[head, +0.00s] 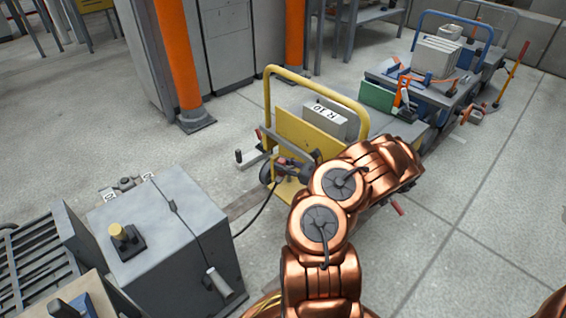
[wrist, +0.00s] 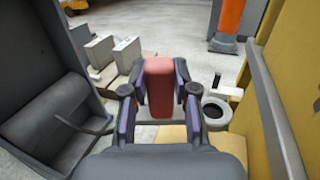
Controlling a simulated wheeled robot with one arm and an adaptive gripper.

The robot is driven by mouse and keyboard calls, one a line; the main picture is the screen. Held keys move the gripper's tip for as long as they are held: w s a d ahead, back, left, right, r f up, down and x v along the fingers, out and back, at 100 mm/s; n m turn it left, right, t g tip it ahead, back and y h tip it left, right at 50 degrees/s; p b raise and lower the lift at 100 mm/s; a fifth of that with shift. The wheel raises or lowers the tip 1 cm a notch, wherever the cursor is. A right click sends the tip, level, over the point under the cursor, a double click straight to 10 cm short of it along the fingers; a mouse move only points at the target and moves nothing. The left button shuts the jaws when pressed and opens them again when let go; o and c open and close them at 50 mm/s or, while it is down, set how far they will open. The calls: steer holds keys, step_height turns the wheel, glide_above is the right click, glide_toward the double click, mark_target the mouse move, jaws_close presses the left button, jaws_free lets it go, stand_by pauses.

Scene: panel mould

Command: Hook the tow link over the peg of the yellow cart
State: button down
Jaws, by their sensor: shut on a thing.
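The yellow cart (head: 300,138), with a tall tubular handle, stands in the middle of the head view. Its yellow panel (wrist: 295,60) fills the right side of the wrist view. My gripper (head: 290,168) is low beside the cart's near left end, partly hidden by my arm. In the wrist view my gripper (wrist: 158,95) is shut on a red block (wrist: 159,85), seemingly the tow link's grip. A grey ring (wrist: 216,112) lies right of the fingers; I cannot tell whether it encircles a peg. A short dark upright post (head: 239,156) stands left of the cart.
A grey machine (head: 165,225) stands at the front left. Orange posts (head: 178,55) and grey cabinets (head: 228,45) stand behind. A blue-handled cart (head: 420,85) with boxes stands at the back right. The floor on the right is open.

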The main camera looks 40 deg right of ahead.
steer(key=shift+f+b, duration=0.5)
steer(key=shift+f, duration=0.7)
steer(key=shift+f+b, duration=1.8)
steer(key=shift+f, duration=1)
stand_by(1.2)
steer(key=c, duration=0.8)
jaws_free()
steer(key=shift+r, duration=5)
steer(key=shift+a+r, duration=0.1)
